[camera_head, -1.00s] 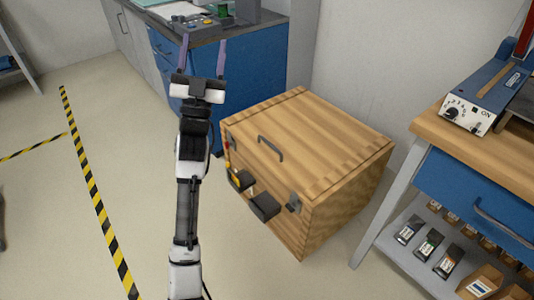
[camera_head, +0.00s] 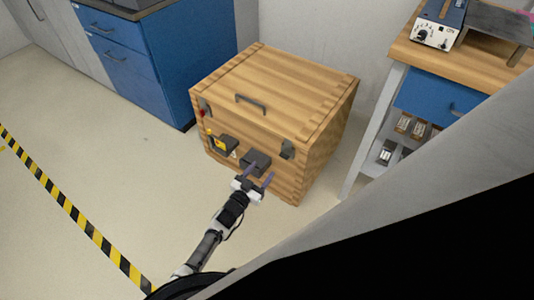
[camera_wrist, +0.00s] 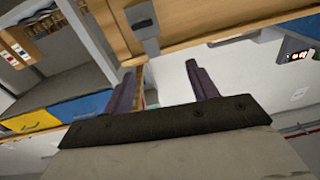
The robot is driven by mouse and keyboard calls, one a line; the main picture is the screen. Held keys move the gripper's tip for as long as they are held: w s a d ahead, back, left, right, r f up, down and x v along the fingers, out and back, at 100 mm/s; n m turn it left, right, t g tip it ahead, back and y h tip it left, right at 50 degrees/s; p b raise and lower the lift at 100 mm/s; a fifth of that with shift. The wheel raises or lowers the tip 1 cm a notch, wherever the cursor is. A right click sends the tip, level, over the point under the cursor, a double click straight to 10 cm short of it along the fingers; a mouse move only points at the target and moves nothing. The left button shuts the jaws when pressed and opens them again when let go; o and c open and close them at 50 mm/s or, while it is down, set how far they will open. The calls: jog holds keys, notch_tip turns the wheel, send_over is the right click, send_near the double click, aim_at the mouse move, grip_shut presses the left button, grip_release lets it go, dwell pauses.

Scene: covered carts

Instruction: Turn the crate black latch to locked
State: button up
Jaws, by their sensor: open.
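The wooden crate (camera_head: 275,88) stands on the floor with its lid down and a dark handle (camera_head: 251,101) on top. A dark latch (camera_head: 287,149) is at the right of its front face, near the lid seam. Another dark latch (camera_head: 205,106) is at the left, with red beside it. My gripper (camera_head: 260,172) is open and empty in front of the crate's front face, below and left of the right latch. In the wrist view a grey latch (camera_wrist: 144,24) on the wooden crate lies beyond the open fingers (camera_wrist: 160,70), apart from them. I cannot tell the latch's setting.
Two dark boxes, one (camera_head: 255,161) close to my fingers and one with a yellow label (camera_head: 224,143), jut from the crate front. A workbench (camera_head: 405,75) stands right, blue cabinets (camera_head: 150,60) behind left. A large grey and black shape covers the lower right. Floor at left is clear.

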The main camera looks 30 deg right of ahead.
jog(key=w+d+f+b, duration=0.3)
jog(key=d, duration=0.8)
jog(key=shift+d+f+g, duration=0.15)
jog(key=shift+d+g, duration=0.2)
jog(key=shift+g, duration=0.05)
dwell(0.3)
jog(key=c, duration=1)
